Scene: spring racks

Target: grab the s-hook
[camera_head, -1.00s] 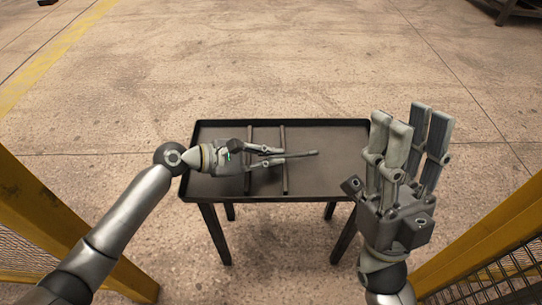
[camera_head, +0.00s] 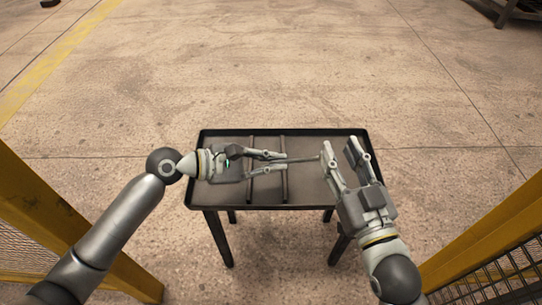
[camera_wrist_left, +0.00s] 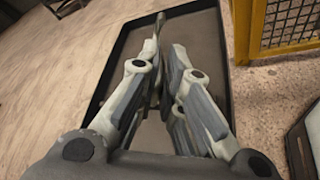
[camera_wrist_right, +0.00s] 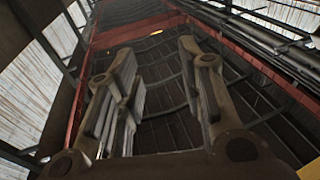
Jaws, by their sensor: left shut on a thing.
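The s-hook (camera_head: 305,160) is a thin dark rod-like piece that sticks out to the right from my left gripper (camera_head: 284,159). That gripper is shut on it above the table. In the left wrist view the s-hook's tip (camera_wrist_left: 159,22) shows beyond the fingers, while its other end is hidden between them. My right gripper (camera_head: 339,146) is open and empty above the table's right end. One of its fingers appears close to the s-hook's free end; I cannot tell whether they touch. In the right wrist view its fingers (camera_wrist_right: 160,75) stand apart with nothing between them.
The dark table (camera_head: 225,196) has a raised rim and thin bars (camera_head: 283,188) across its top. Yellow fence posts with mesh (camera_head: 45,215) stand at both sides. The floor behind the table is clear.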

